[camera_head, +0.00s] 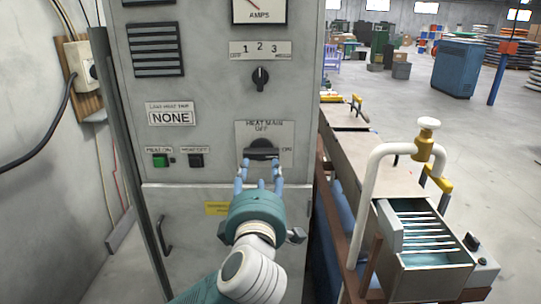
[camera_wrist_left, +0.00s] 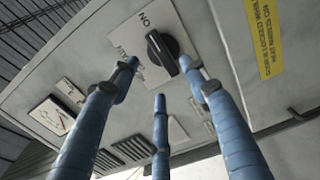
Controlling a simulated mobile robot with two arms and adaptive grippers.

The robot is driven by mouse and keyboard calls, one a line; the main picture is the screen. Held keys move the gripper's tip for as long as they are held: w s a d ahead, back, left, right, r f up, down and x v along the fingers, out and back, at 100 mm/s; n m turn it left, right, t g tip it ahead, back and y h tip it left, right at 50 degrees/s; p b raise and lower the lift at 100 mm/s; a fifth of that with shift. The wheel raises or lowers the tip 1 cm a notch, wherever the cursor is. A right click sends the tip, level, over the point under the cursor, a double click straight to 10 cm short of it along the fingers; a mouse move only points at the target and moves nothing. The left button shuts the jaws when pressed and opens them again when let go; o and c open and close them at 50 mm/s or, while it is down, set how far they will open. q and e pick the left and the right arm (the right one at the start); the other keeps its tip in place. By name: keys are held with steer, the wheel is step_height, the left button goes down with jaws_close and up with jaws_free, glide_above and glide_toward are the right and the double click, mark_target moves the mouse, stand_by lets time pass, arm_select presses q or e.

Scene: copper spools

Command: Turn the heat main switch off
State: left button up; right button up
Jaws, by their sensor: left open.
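The heat main switch (camera_head: 263,146) is a dark rotary knob on a light plate on the grey cabinet, with OFF printed above it and ON to its right. Its bar lies roughly horizontal in the head view. The knob (camera_wrist_left: 163,52) also shows in the left wrist view, its white-marked end towards the ON label. My left gripper (camera_head: 261,171) has three blue fingers spread open and empty in front of the knob's lower side. In the wrist view its fingertips (camera_wrist_left: 160,78) surround the knob; contact cannot be told. My right gripper is not in view.
The cabinet also bears a three-position selector (camera_head: 260,78), a green button (camera_head: 160,160), a black button (camera_head: 196,160) and a door handle (camera_head: 164,235) below. A machine with a curved white pipe (camera_head: 372,190) stands close on the right. Open floor lies behind it.

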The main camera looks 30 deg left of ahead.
mark_target(261, 155)
arm_select(q)
steer(key=p+x, duration=0.1)
steer(key=x, duration=0.8)
steer(key=shift+w+a, duration=0.1)
steer(key=shift+a, duration=0.2)
steer(key=shift+c, duration=0.3)
jaws_close()
